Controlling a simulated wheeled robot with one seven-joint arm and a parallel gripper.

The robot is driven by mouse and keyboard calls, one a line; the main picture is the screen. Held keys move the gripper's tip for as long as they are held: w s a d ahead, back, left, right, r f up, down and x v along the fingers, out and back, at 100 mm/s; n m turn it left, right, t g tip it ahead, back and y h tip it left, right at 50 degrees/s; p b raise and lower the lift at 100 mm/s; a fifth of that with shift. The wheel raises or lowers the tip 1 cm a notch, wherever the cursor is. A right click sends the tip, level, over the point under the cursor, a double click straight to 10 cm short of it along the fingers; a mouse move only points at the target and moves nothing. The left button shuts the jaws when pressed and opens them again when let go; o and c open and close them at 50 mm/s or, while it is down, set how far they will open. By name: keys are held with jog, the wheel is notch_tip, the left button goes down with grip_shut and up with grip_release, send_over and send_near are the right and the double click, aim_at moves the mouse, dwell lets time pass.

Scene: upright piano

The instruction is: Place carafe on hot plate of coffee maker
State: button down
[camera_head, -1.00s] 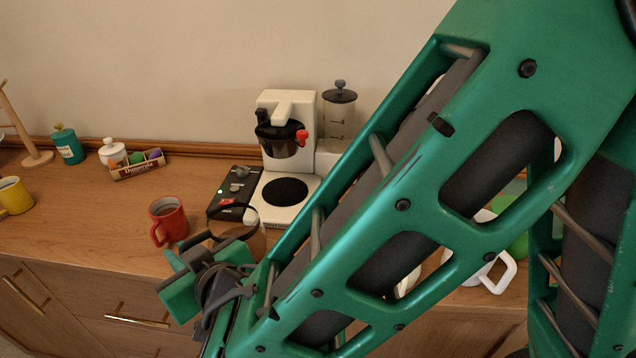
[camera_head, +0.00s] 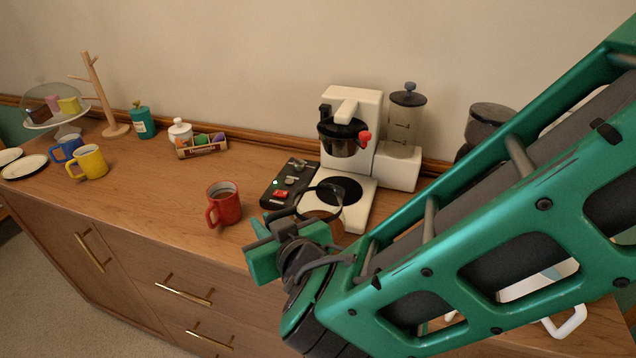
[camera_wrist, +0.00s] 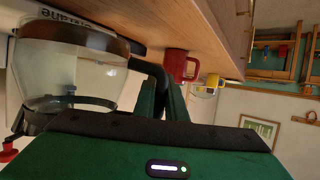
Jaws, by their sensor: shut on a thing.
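The white coffee maker (camera_head: 345,150) stands on the wooden sideboard, with a round black hot plate (camera_head: 341,191) on its base. The hot plate is bare. My gripper (camera_head: 290,240) is shut on the handle of the glass carafe (camera_head: 318,218), in front of the coffee maker's base. In the head view the gripper partly hides the carafe. In the wrist view the clear carafe (camera_wrist: 68,75) with its dark band fills the left side, and its black handle runs between my fingers (camera_wrist: 163,105).
A red mug (camera_head: 223,204) stands left of the gripper, near the black control panel (camera_head: 287,184). Yellow (camera_head: 90,162) and blue mugs (camera_head: 67,150) are farther left. A dark object (camera_head: 488,125) stands right of the coffee maker, partly behind my arm.

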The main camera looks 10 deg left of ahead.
aim_at(324, 188)
jog(key=w, duration=0.5)
jog(key=w+d, duration=0.1)
jog(key=w, duration=1)
jog(key=shift+w+d, duration=0.15)
jog(key=shift+w, duration=0.2)
jog(key=shift+f, duration=0.25)
jog(key=shift+f, duration=0.15)
jog(key=c, duration=1.8)
grip_release()
jog(key=shift+s, duration=0.1)
jog(key=shift+s+d+r, duration=0.15)
jog(key=shift+r, duration=0.05)
jog(key=v, duration=1.1)
jog(key=shift+s+d+r, duration=0.1)
jog(key=shift+s+d, duration=0.1)
